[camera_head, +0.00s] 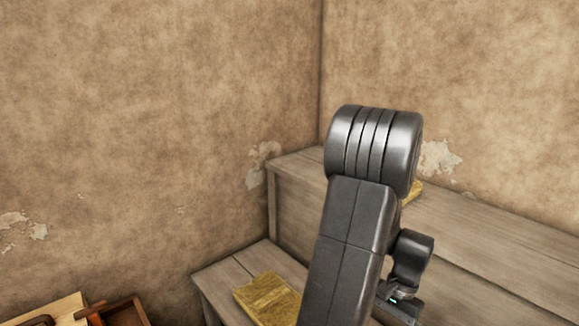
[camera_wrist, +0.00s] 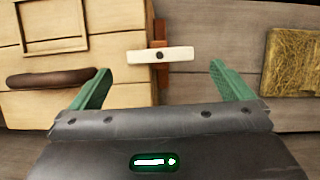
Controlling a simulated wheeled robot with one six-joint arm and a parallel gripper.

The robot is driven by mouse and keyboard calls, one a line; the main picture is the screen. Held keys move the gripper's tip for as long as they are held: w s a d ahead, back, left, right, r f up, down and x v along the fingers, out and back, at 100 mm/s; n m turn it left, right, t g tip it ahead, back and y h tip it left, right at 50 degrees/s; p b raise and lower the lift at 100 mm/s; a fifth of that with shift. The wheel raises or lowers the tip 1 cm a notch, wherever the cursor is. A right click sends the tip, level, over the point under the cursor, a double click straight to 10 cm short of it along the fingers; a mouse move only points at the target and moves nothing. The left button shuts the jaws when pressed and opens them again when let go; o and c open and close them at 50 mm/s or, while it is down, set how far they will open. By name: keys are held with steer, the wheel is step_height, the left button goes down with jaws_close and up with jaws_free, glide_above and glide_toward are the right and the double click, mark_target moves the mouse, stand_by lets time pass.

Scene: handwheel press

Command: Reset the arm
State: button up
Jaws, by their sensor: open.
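My arm, dark grey, rises through the middle of the head view, folded at its elbow; its fingertips do not show there. In the wrist view my gripper (camera_wrist: 160,83) shows two green fingers set wide apart with nothing between their tips. Beyond the fingers is a pale wooden box-like body (camera_wrist: 115,50) with a white bar (camera_wrist: 160,55) on a reddish-brown wooden piece (camera_wrist: 160,87). The bar has a dark dot at its middle. I cannot tell how far the fingers are from it, but no contact shows.
A dark brown rounded handle (camera_wrist: 50,78) lies left in the wrist view, and a yellow straw-like block (camera_wrist: 290,62) lies right. In the head view, a yellow block (camera_head: 268,298) sits on a lower wooden step (camera_head: 226,281), beside a higher bench (camera_head: 480,235). Stained walls meet behind.

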steer(key=shift+x, duration=2)
steer(key=shift+r, duration=0.1)
